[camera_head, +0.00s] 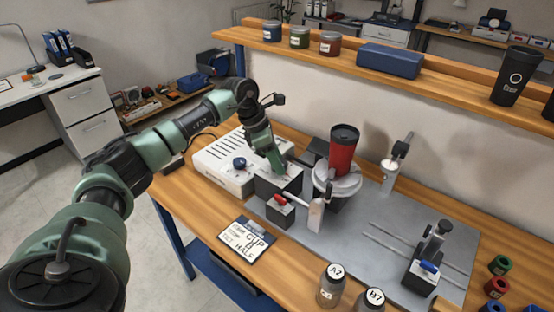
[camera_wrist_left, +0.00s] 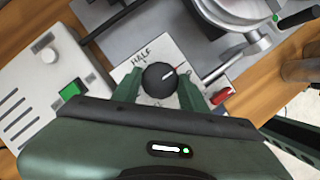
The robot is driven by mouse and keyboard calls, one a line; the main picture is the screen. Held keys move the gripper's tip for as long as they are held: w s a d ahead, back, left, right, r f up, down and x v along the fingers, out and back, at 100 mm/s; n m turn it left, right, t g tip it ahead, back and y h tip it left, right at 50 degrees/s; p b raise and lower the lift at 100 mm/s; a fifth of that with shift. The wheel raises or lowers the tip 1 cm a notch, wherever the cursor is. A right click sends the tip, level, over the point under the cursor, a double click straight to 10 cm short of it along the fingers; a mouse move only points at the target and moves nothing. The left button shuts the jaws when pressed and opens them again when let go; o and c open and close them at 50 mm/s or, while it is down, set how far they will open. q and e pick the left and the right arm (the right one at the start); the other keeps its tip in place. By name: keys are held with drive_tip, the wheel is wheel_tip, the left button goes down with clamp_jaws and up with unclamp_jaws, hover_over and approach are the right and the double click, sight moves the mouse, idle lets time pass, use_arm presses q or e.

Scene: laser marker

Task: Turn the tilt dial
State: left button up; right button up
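The tilt dial (camera_wrist_left: 160,79) is a round black knob with a white pointer line, on a light plate with the handwritten word HALF above left of it. The pointer aims right and slightly up, towards a small red mark. My left gripper (camera_wrist_left: 159,82) is open, with one green finger on each side of the dial and a narrow gap showing at each side. In the head view the left gripper (camera_head: 276,168) comes down over the small grey box (camera_head: 285,186), and the dial is hidden there. My right gripper is not in view.
A red cup (camera_head: 343,152) sits in the round fixture right of the gripper. A white controller box (camera_head: 215,165) stands left, and a red-handled block (camera_head: 280,210) in front. A handwritten card (camera_head: 246,240) and jars (camera_head: 331,285) lie nearer. The grey plate's middle is clear.

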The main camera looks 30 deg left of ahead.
use_arm(q)
drive_tip(key=c, duration=0.5)
drive_tip(key=shift+c, duration=0.2)
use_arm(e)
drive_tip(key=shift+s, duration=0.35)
use_arm(q)
drive_tip(key=n+t+y, duration=0.1)
drive_tip(key=n, duration=0.2)
drive_tip(key=shift+d+n, duration=0.1)
drive_tip(key=shift+n, duration=0.3)
drive_tip(key=n+y, duration=0.1)
drive_tip(key=n, duration=0.1)
drive_tip(key=shift+d+n+t, duration=0.1)
drive_tip(key=shift+n+t, duration=0.2)
drive_tip(key=shift+n, duration=0.1)
drive_tip(key=n+y+b, duration=0.1)
drive_tip(key=n, duration=0.2)
drive_tip(key=n+y+b, duration=0.1)
drive_tip(key=n, duration=0.2)
drive_tip(key=shift+d+y+b, duration=0.15)
drive_tip(key=shift+y+b, duration=0.15)
drive_tip(key=n, duration=0.2)
drive_tip(key=n+y+b, duration=0.1)
drive_tip(key=n, duration=0.2)
drive_tip(key=shift+d+r+g+y, duration=0.1)
drive_tip(key=shift+g+y, duration=0.2)
drive_tip(key=shift+g, duration=0.1)
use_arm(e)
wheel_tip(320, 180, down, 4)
